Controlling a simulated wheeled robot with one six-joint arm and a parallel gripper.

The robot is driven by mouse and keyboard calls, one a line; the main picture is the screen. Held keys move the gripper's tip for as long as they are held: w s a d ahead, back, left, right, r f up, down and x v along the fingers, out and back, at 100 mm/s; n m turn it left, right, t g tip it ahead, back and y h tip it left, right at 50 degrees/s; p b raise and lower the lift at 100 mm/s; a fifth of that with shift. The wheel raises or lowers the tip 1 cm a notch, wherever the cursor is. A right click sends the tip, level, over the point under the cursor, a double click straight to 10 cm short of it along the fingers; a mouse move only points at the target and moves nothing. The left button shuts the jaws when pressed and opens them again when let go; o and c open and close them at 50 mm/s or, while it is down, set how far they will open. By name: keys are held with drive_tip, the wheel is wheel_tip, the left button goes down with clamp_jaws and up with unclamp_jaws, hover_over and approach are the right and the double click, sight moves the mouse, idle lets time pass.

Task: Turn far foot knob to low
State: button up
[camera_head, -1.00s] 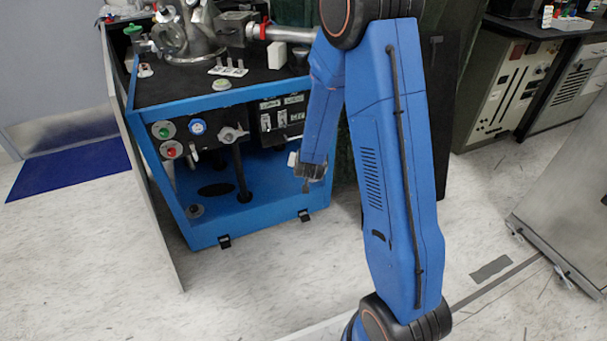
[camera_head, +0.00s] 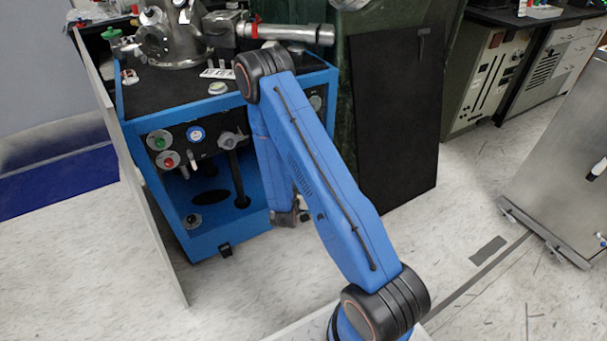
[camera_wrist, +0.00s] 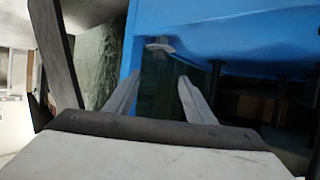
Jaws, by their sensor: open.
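A small grey knob (camera_wrist: 158,44) sits on the blue frame in the wrist view, a little beyond my fingertips and roughly centred between them. I take it for the far foot knob; its setting is too small to read. My gripper (camera_wrist: 158,84) is open and empty, with its fingers apart from the knob. In the head view my gripper (camera_head: 290,216) is low beside the front right of the blue cart (camera_head: 240,228), partly behind my arm. The far foot knob is hidden there.
Green, red and blue knobs and gauges line the cart's upper front panel (camera_head: 170,145). A grey upright panel (camera_head: 150,220) stands along its left side. A black board (camera_head: 400,120) leans to the right.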

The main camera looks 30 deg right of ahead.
drive_tip(key=x, duration=1.7)
drive_tip(key=shift+w+d+f, duration=0.15)
drive_tip(key=c, duration=1.1)
